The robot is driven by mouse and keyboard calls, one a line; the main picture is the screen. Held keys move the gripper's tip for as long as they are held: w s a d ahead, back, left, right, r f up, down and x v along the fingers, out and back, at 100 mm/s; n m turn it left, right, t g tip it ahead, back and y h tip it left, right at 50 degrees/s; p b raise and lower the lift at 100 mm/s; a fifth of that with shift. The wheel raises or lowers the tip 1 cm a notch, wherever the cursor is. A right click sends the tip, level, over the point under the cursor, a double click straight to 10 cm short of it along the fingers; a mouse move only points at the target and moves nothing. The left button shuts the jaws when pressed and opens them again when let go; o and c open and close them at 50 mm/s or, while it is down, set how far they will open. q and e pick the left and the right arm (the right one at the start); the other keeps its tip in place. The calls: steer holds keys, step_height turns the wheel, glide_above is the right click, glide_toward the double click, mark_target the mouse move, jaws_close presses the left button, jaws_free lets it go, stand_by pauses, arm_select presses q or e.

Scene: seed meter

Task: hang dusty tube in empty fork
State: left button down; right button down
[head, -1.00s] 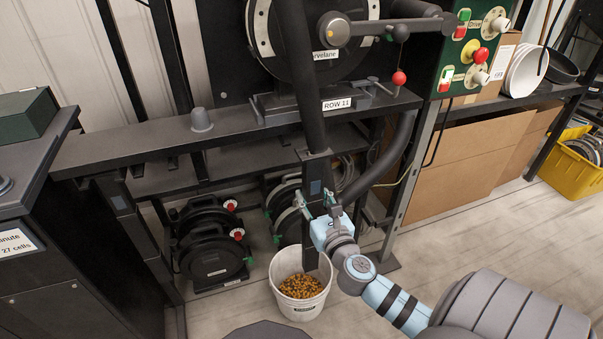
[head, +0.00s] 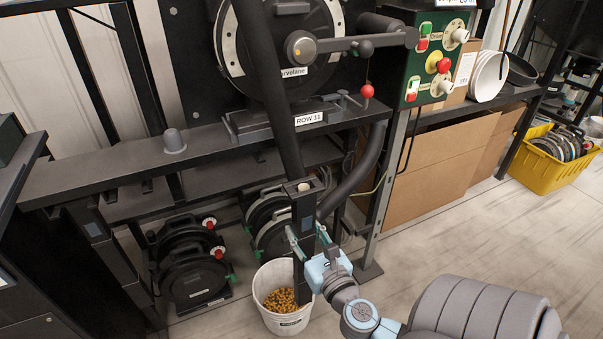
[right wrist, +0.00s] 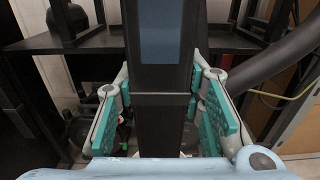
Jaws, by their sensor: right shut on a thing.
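A long black square tube (head: 305,225) stands nearly upright under the machine, with an open top and a pale spot in its mouth. My right gripper (head: 308,240) is shut on its middle. In the right wrist view the tube (right wrist: 160,122) runs between the teal finger pads (right wrist: 160,115), with a blue-grey panel above them. The tube's lower part overlaps the white bucket in the head view; I cannot tell whether it is inside. I cannot clearly make out an empty fork. My left gripper is out of view.
The white bucket (head: 261,297) holds orange-brown grains. A thick black pipe (head: 278,110) comes down behind the tube's top. A dark frame rail (head: 110,168) runs left, with black reels (head: 190,270) below. A yellow crate (head: 535,170) stands far right; floor between is clear.

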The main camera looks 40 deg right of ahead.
steer(key=shift+b+v, duration=0.45)
steer(key=shift+v, duration=1.8)
steer(key=b+v, duration=0.2)
steer(key=v, duration=0.3)
steer(key=shift+s, duration=0.1)
steer(key=shift+r, duration=0.1)
